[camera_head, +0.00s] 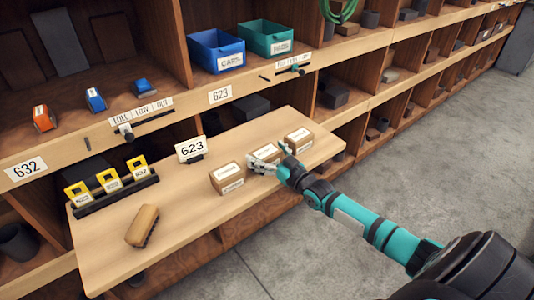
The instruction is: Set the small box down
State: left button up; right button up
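Three small brown boxes with white labels stand in a row on a pull-out wooden board: a left box (227,178), a middle box (266,153) and a right box (298,140). My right gripper (268,158) reaches in from the right at the middle box, with its fingers around that box's near side and right side. The fingers partly hide the box. I cannot tell whether they grip it or whether its underside touches the board. My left gripper is not in view.
A blue bin (216,51) and a teal bin (265,38) stand on the shelf above. The board's front middle is clear.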

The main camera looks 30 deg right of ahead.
jog(key=shift+s+f, duration=0.15)
jog(key=shift+s, duration=0.15)
jog(key=s+d, duration=0.2)
jog(key=s, duration=1.4)
jog(key=shift+s+r+b, duration=0.2)
jog(key=shift+s+b, duration=0.15)
jog(key=shift+b, duration=0.1)
jog(key=shift+d+f, duration=0.1)
jog(key=shift+d, duration=0.05)
